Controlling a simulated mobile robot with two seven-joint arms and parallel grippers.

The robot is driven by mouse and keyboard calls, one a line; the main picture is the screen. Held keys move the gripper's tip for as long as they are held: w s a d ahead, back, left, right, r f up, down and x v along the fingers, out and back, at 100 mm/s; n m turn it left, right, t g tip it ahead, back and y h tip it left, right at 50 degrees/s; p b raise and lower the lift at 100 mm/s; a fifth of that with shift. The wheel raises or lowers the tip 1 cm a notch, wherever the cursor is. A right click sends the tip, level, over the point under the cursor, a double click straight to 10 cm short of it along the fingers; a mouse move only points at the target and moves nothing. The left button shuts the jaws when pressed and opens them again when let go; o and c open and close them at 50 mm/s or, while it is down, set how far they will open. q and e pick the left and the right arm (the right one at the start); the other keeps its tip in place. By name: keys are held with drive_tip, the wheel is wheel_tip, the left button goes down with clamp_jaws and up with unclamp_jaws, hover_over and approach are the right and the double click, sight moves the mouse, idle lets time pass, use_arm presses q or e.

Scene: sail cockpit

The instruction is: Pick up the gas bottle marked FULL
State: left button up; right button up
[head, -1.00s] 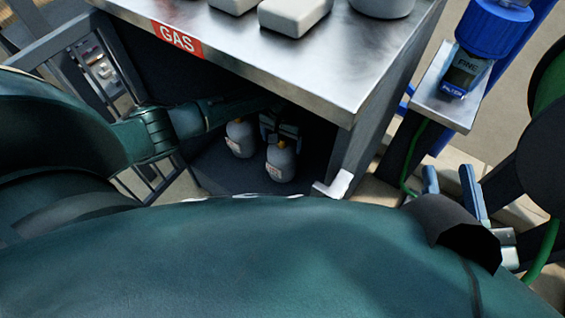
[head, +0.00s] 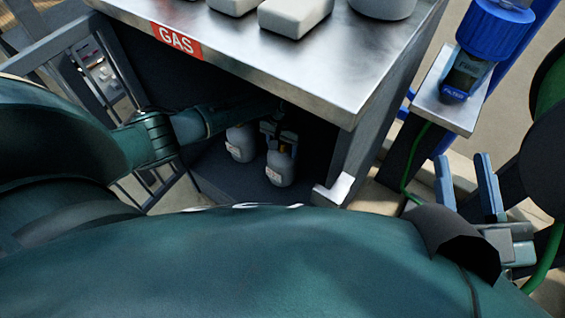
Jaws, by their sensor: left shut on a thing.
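Two pale grey gas bottles stand side by side in the dark bay under the counter in the head view. My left arm reaches in from the left, and my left gripper (head: 280,135) is shut at the top of the right bottle (head: 281,169). The left bottle (head: 240,146) stands just beside it, with nothing holding it. Both bottles carry small pale labels with reddish marks, too small to read, so I cannot tell which is marked FULL. My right gripper (head: 467,186) is at the right, its two blue-grey fingers apart and empty.
The metal counter top (head: 300,75) overhangs the bottles and bears a red GAS sign (head: 177,40). A blue filter unit (head: 467,75) stands on a small shelf at the right. A green hose (head: 412,165) hangs below it. Railings stand at the left.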

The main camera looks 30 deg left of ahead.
use_arm(q)
drive_tip(key=shift+s+f, duration=0.15)
drive_tip(key=shift+f, duration=0.05)
clamp_jaws()
